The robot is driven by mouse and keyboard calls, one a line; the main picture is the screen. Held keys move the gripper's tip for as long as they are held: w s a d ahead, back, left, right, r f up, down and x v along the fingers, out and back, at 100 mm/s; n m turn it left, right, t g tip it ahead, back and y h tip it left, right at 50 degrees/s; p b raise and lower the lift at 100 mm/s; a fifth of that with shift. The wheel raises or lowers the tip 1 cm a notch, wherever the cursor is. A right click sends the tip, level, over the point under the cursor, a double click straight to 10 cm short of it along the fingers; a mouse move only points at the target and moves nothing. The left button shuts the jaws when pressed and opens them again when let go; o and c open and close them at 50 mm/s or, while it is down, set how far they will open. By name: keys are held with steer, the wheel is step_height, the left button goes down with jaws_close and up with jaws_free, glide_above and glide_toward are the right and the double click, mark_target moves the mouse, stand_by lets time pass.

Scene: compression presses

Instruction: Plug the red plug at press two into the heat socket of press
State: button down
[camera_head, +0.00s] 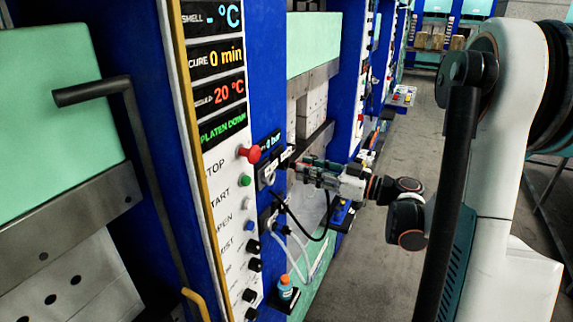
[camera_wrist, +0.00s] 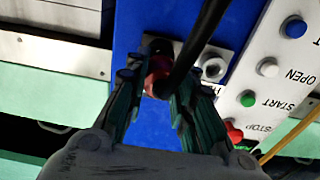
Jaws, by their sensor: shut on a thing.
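My gripper (camera_wrist: 160,82) is shut on the red plug (camera_wrist: 155,86), which shows between its fingers in the wrist view. A black cable runs from the plug across the front of that view. A dark round socket-like part (camera_wrist: 158,47) lies just past the plug on the blue press side; I cannot tell whether the plug is inside it. In the head view, my gripper (camera_head: 300,168) is at the side of the press panel (camera_head: 222,165), with the plug mostly hidden and a black cable (camera_head: 314,238) hanging below.
A silver round fitting (camera_wrist: 214,66) sits beside the plug. The panel carries a red stop button (camera_head: 250,154), a green start button (camera_head: 245,181) and several knobs. A small bottle (camera_head: 286,288) stands below. The aisle floor (camera_head: 375,250) is open.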

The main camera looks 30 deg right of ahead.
steer(key=shift+s+d, duration=0.1)
steer(key=b+v, duration=0.1)
steer(key=v, duration=0.2)
steer(key=shift+s+d, duration=0.2)
steer(key=shift+s, duration=0.1)
stand_by(0.4)
steer(key=s+a, duration=0.5)
steer(key=s, duration=0.1)
steer(key=shift+s, duration=0.15)
steer(key=shift+a+b, duration=0.15)
steer(key=shift+b, duration=0.25)
steer(key=shift+b+x, duration=0.3)
steer(key=shift+x, duration=2.55)
steer(key=shift+b+x, duration=0.65)
steer(key=shift+x, duration=0.8)
